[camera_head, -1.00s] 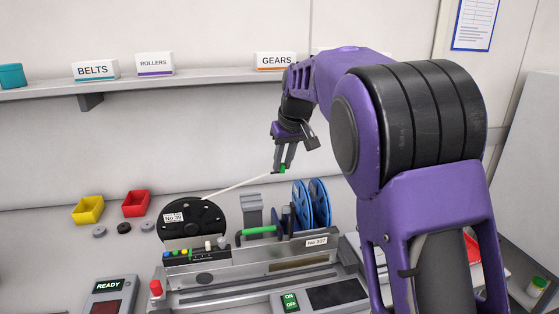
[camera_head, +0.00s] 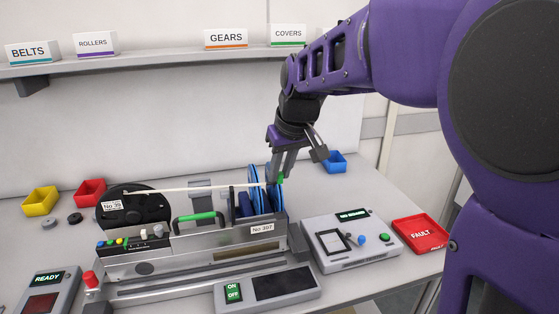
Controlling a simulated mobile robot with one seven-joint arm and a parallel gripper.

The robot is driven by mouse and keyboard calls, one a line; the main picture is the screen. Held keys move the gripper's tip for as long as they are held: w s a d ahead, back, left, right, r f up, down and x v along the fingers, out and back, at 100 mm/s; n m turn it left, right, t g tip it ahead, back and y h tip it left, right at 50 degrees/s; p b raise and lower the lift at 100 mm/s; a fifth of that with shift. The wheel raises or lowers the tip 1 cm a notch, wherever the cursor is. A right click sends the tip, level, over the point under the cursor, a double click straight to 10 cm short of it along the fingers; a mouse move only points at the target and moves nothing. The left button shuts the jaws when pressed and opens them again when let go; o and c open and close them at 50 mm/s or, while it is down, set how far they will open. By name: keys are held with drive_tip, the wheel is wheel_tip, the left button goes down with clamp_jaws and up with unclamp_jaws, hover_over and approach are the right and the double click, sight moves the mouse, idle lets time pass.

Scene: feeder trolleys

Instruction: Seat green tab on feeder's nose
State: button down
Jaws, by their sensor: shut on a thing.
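My gripper (camera_head: 277,175) is shut on the small green tab (camera_head: 281,179), which is partly hidden by the fingers. A pale tape (camera_head: 200,188) runs from the tab leftward, nearly level, to the black reel (camera_head: 143,207) marked "No 39". The grey feeder (camera_head: 200,246), labelled "No 307", lies below the tape. The tab is held above the feeder's right end (camera_head: 283,236), close to the blue reels (camera_head: 258,202). It looks apart from the feeder. I cannot make out the nose clearly.
A green handle (camera_head: 196,218) stands on the feeder's top. To the right are a grey device (camera_head: 345,259) with a black frame, a red "FAULT" tray (camera_head: 420,235) and a blue bin (camera_head: 335,162). An "ON/OFF" panel (camera_head: 266,290) stands in front. Yellow and red bins are at left.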

drive_tip(key=shift+s+d+f, duration=0.1)
drive_tip(key=shift+f, duration=0.1)
wheel_tip(320, 180, down, 6)
drive_tip(key=b, duration=0.4)
drive_tip(key=shift+r+b, duration=0.2)
drive_tip(key=shift+b, duration=0.2)
drive_tip(key=shift+f+b, duration=0.6)
drive_tip(key=shift+f, duration=0.4)
drive_tip(key=shift+f, duration=0.5)
drive_tip(key=c, duration=0.7)
unclamp_jaws()
